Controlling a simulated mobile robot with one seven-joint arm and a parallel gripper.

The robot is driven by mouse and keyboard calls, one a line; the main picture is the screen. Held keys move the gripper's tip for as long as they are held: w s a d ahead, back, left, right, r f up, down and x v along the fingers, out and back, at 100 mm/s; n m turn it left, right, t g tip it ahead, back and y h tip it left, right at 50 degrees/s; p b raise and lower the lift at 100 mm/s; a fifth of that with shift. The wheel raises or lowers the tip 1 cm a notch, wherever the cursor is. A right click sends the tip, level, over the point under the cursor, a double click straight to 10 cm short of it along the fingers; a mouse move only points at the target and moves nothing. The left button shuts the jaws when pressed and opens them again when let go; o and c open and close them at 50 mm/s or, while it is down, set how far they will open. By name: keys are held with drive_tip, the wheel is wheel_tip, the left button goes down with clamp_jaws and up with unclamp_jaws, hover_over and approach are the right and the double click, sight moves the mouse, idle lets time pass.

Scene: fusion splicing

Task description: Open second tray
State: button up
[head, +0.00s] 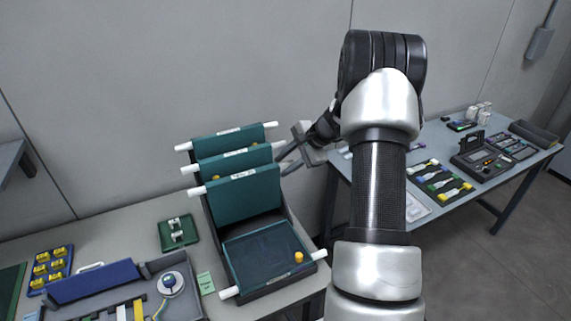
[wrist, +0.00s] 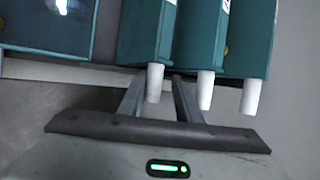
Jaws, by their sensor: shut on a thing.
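The tray rack (head: 213,235) holds one teal tray (head: 262,248) lying flat at the front, with an orange knob on it. Behind it, the front upright tray (head: 246,195), the middle upright tray (head: 200,176) and the rear upright tray (head: 231,137) stand close together, each with white handle ends. My gripper (head: 289,160) reaches in from the right side of the rack. In the wrist view its fingers (wrist: 158,88) lie on either side of the white handle end (wrist: 155,82) of the front upright tray and are shut on it. Finger contact is partly hidden.
A green pad (head: 178,234) with small parts lies left of the rack. A toolbox (head: 100,285) and a blue tray of yellow parts (head: 51,268) are further left. A second table (head: 462,205) with tools stands at the right. The wall is close behind the rack.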

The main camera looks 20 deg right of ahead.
drive_tip(key=v, duration=1.7)
drive_tip(key=shift+d+r+b, duration=0.15)
drive_tip(key=shift+d+b, duration=0.05)
drive_tip(key=shift+b, duration=0.15)
drive_tip(key=shift+s+a, duration=0.1)
